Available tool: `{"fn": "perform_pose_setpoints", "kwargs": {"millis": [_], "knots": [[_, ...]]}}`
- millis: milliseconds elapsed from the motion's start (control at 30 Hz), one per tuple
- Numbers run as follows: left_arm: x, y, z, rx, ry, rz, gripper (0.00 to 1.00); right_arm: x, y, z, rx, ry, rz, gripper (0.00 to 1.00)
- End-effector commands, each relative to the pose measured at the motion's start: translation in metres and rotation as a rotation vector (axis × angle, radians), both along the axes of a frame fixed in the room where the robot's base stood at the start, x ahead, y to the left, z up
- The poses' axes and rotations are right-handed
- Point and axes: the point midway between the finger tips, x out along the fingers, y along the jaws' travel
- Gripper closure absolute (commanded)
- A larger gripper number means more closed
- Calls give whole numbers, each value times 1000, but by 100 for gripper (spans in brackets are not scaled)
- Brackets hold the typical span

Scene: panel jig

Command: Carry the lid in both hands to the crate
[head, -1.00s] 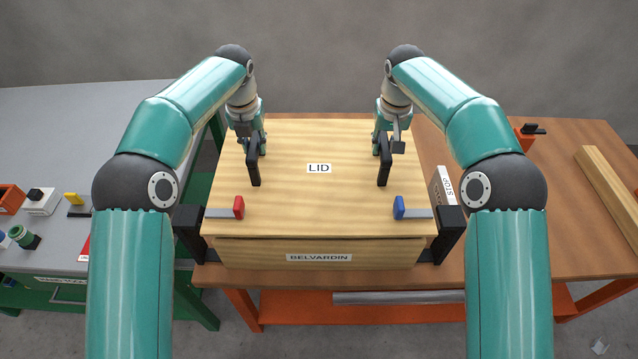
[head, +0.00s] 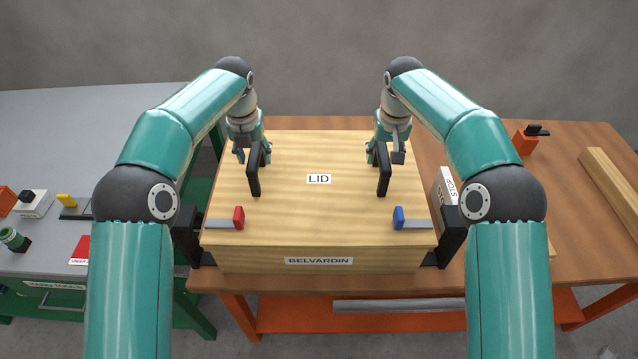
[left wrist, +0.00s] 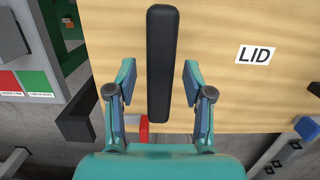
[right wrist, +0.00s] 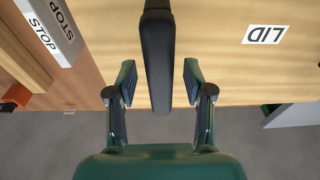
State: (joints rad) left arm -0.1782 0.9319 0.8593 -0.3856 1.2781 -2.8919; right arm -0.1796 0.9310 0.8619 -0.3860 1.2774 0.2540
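The lid (head: 318,205) is a pale wooden panel marked LID with two upright black handles. It lies flat on the wooden crate (head: 250,262) marked BELVARDIN, with no clear gap at the front edge. My left gripper (left wrist: 158,68) is open, its fingers on either side of the left handle (left wrist: 161,40) and apart from it. My right gripper (right wrist: 160,68) is open the same way around the right handle (right wrist: 157,50). The handles also show in the head view, left (head: 254,170) and right (head: 383,172). Part of the crate's sides is hidden by my arms.
A red-tipped bar (head: 239,218) and a blue-tipped bar (head: 398,218) lie over the lid's front corners. A STOP block (head: 446,186) stands right of the crate on the brown table (head: 500,140). A wooden beam (head: 610,185) lies far right. A grey bench (head: 80,120) is left.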

Motion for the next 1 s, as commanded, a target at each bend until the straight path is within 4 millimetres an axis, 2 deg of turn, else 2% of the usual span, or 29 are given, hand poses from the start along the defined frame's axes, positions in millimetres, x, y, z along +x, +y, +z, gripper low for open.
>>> {"fn": "perform_pose_setpoints", "kwargs": {"millis": [167, 333, 467, 733, 1000], "knots": [[0, 0, 1, 0, 0, 0, 49, 0, 0, 0, 0, 0, 1, 49], [-1, 0, 12, 0, -1, 0, 49, 0, 1, 0, 0, 0, 1, 49], [-4, 0, 33, -1, -4, 0, 49, 0, 1, 0, 0, 0, 1, 49], [-13, 0, 91, -1, -5, 2, 49, 0, 1, 0, 0, 0, 2, 49], [-16, 1, 112, 0, -1, 1, 49, 0, 1, 0, 0, 0, 2, 49]]}}
